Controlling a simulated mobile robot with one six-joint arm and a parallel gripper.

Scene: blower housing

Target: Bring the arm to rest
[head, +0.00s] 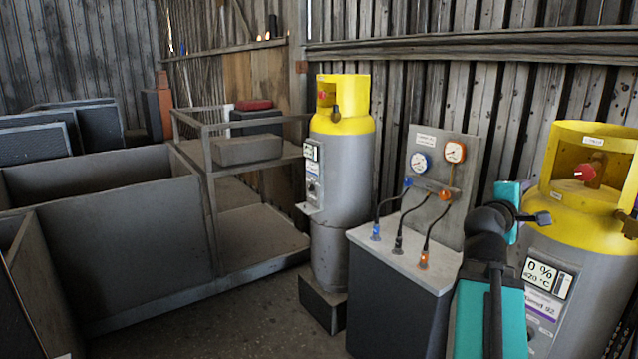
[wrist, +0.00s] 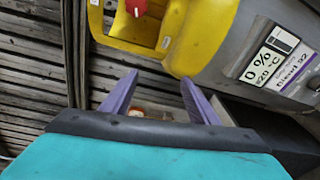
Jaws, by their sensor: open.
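My gripper (wrist: 157,95) shows in the wrist view as two purple fingers, spread apart with nothing held between them. Its fingers are close to the yellow collar of the right gas cylinder (wrist: 205,35); I cannot tell whether they touch it. In the head view my teal and black arm stands at the lower right, in front of the right cylinder (head: 590,195), and hides part of it. The fingers cannot be made out there. The right cylinder has a red valve knob and a display reading 0 % and 20 °C.
A grey bench unit (head: 400,265) with two gauges and several hoses stands left of my arm. Another yellow-topped cylinder (head: 343,175) is beside it. A metal shelf cart (head: 262,240) and a large grey bin (head: 110,240) fill the left. Open floor shows at lower centre.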

